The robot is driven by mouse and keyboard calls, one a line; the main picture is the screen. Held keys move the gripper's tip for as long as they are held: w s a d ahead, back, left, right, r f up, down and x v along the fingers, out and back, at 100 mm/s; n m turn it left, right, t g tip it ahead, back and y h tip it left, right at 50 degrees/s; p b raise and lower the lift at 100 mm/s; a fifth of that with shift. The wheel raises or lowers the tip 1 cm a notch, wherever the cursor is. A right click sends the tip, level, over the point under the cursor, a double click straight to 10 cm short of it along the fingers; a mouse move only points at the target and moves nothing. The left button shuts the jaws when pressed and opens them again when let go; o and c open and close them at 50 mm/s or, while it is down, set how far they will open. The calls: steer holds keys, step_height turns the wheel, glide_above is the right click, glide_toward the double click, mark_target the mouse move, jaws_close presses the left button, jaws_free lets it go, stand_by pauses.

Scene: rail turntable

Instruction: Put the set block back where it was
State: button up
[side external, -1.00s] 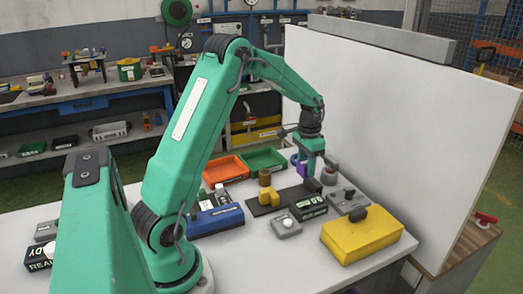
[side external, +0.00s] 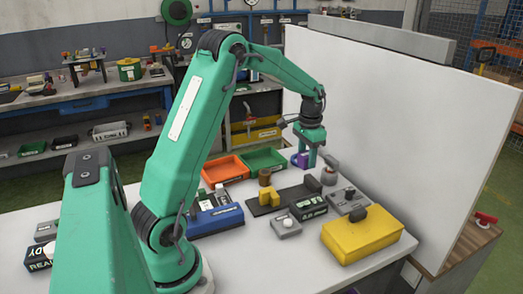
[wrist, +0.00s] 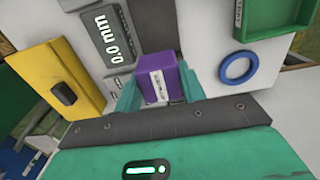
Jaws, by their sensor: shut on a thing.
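A purple block (wrist: 165,80) with a pale label on its face sits between the green fingers of my gripper (wrist: 160,95) in the wrist view. My gripper is shut on it.
A yellow box (side external: 362,235) with a dark knob stands at the right front. Orange (side external: 225,170) and green (side external: 263,160) trays lie behind. A blue ring (wrist: 238,67) lies on the white surface. A tall white panel (side external: 410,120) closes off the right side.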

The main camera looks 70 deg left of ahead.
steer(key=n, duration=0.2)
steer(key=w+n, duration=0.1)
steer(key=n, duration=0.2)
steer(key=shift+w+d+r, duration=0.1)
steer(key=shift+w, duration=0.1)
steer(key=shift+w+d+n, duration=0.1)
steer(key=shift+w+n, duration=0.15)
steer(key=shift+n, duration=0.75)
steer(key=shift+w+d+n, duration=0.1)
steer(key=shift+w+n, duration=0.15)
steer(key=shift+n, duration=0.75)
steer(key=shift+a, duration=0.1)
glide_above(292, 174)
step_height(292, 174, down, 7)
steer(key=shift+s+r, duration=0.1)
steer(key=shift+f, duration=2.05)
steer(key=shift+f, duration=0.2)
